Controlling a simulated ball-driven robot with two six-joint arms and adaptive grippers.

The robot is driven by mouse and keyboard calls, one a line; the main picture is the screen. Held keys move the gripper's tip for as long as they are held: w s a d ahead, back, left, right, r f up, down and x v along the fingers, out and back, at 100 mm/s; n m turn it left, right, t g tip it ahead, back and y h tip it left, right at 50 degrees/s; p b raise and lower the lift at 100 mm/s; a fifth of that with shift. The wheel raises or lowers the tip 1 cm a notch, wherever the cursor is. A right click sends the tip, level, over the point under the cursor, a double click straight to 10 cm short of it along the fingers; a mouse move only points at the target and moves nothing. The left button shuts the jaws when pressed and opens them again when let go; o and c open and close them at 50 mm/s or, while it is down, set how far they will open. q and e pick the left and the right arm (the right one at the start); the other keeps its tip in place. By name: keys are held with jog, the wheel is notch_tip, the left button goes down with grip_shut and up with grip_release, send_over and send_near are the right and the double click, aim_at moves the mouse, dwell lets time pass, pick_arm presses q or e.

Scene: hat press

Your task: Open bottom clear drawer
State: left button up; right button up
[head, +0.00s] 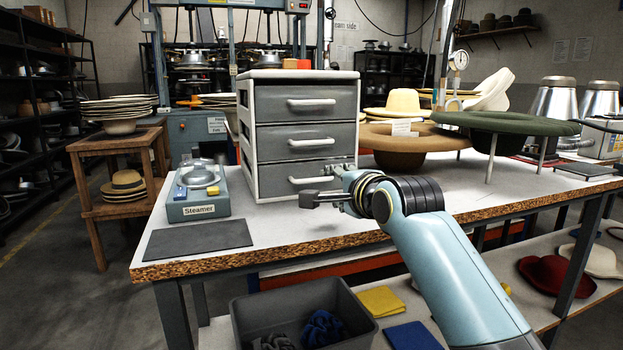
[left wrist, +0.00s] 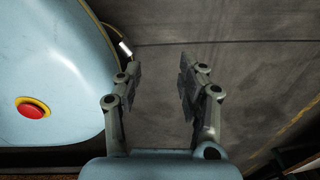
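A drawer unit (head: 246,125) with a pale frame and three grey drawers stands on the workbench in the head view. The bottom drawer (head: 276,181) looks closed; its white bar handle (head: 306,180) is partly visible, and its right part is hidden behind my right gripper. My right gripper (head: 326,183) is in front of the drawer's right side, its fingers apart, one low and one higher. I cannot tell whether it touches the handle. My left gripper (left wrist: 158,85) shows only in the left wrist view, open and empty above the floor.
A steamer box (head: 198,195) and a dark mat (head: 198,239) lie left of the drawers. A brown hat (head: 405,140) and a green hat (head: 505,123) are at the right. A grey bin (head: 300,310) is below the bench's front edge. The benchtop before the drawers is clear.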

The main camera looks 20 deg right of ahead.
aim_at(317, 181)
jog(key=b+x, duration=0.2)
jog(key=x, duration=0.3)
jog(key=shift+w+f, duration=0.2)
jog(key=shift+w, duration=0.1)
jog(key=b+x, duration=0.1)
jog(key=x, duration=0.2)
jog(key=shift+w, duration=0.9)
pick_arm(q)
jog(key=shift+w+a+f, duration=0.1)
jog(key=shift+a+f, duration=0.25)
jog(key=shift+f, duration=0.25)
jog(key=shift+w+a+f, duration=0.1)
jog(key=shift+a+f, duration=0.2)
jog(key=shift+f, duration=0.25)
pick_arm(e)
grip_shut()
pick_arm(q)
jog(key=shift+s, duration=0.8)
jog(key=shift+w, duration=0.1)
